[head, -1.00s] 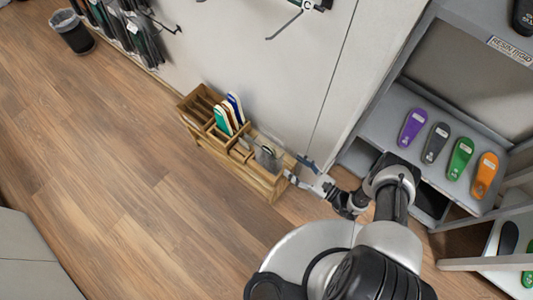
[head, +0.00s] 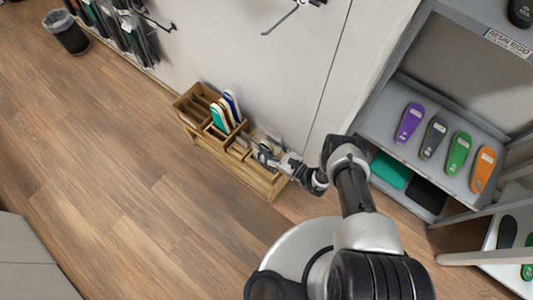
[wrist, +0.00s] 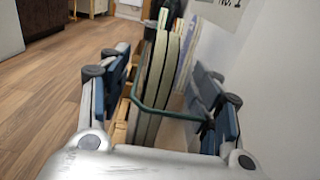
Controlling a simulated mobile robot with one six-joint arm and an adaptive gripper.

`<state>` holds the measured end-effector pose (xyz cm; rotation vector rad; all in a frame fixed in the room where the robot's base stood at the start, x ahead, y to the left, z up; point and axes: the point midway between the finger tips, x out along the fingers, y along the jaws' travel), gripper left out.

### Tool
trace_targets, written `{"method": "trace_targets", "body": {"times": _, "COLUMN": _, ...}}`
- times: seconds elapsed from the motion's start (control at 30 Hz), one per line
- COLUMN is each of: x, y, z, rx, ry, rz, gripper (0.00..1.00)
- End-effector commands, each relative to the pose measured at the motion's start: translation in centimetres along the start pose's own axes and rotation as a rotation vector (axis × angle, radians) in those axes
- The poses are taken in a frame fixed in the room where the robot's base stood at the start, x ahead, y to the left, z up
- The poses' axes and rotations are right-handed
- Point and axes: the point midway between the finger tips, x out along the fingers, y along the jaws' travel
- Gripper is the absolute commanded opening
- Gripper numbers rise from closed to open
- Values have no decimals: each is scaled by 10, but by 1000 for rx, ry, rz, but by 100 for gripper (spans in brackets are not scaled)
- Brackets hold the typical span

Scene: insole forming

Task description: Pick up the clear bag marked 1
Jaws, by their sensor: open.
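The clear bag (wrist: 158,92), with a dark green rim and pale insole edges showing in or behind it, stands upright between my fingers in the wrist view. A white label reading No. 1 (wrist: 226,10) shows above it to the right; I cannot tell if it is fixed to the bag. My gripper (wrist: 163,88) is open, one blue-padded finger on each side of the bag, with no clear contact. In the head view my gripper (head: 272,158) is at the right end of the wooden rack (head: 264,180) and hides most of the bag there.
Coloured insoles (head: 225,113) stand in the rack's middle slots. The wall (head: 290,80) is close behind the rack. A grey shelf unit (head: 390,110) with purple, grey, green and orange insoles stands at the right. The wooden floor (head: 120,200) in front is clear.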

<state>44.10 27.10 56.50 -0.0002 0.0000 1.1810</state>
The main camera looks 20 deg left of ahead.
Motion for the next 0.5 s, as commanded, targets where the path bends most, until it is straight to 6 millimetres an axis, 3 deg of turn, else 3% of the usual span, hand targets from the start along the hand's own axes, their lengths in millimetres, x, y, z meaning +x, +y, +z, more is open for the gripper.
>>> {"method": "trace_targets", "body": {"times": 0.2, "x": 0, "y": 0, "z": 0, "rx": 0, "ry": 0, "rz": 0, "gripper": 58}}
{"method": "trace_targets", "body": {"times": 0.5, "x": 0, "y": 0, "z": 0, "rx": 0, "ry": 0, "rz": 0, "gripper": 38}}
